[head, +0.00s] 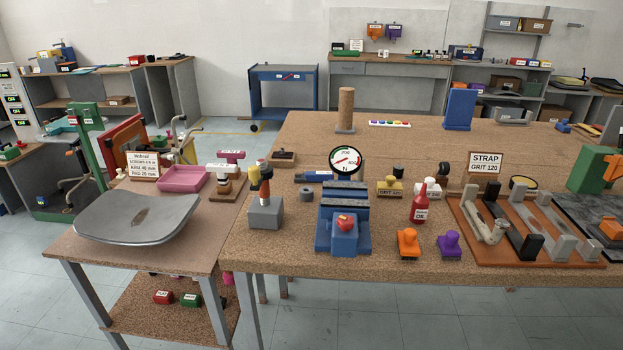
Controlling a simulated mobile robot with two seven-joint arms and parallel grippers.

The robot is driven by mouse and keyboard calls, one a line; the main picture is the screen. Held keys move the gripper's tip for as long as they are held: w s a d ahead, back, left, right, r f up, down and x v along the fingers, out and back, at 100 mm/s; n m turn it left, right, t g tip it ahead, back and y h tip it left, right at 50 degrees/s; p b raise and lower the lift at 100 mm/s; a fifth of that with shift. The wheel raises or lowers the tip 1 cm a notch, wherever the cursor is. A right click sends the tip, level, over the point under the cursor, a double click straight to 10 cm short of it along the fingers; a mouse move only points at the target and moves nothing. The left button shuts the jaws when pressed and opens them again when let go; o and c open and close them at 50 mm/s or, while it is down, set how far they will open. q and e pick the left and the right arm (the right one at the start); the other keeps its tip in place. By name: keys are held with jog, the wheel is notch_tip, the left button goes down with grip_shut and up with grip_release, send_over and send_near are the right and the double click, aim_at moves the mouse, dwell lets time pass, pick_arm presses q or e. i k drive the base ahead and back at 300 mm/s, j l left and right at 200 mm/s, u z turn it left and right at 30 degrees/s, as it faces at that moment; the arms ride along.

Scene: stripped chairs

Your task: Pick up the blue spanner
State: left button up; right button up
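No open-jawed blue spanner shows clearly in the head view. A blue bar-like tool (315,176) with a pale label lies on the large workbench, behind the blue vice; its right end is partly hidden behind the round dial gauge (345,161), and I cannot tell if it is a spanner. The blue vice (343,220) stands near the bench's front edge with a red piece on its front. Neither of my grippers is in view.
A grey seat shell (137,216) lies on the left side table.

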aim_at(309, 177)
jog(key=i+j, duration=0.2)
jog(key=j, duration=0.15)
jog(key=i+j, duration=0.25)
jog(key=j, duration=0.15)
jog(key=i+j, duration=0.2)
jog(key=j, duration=0.15)
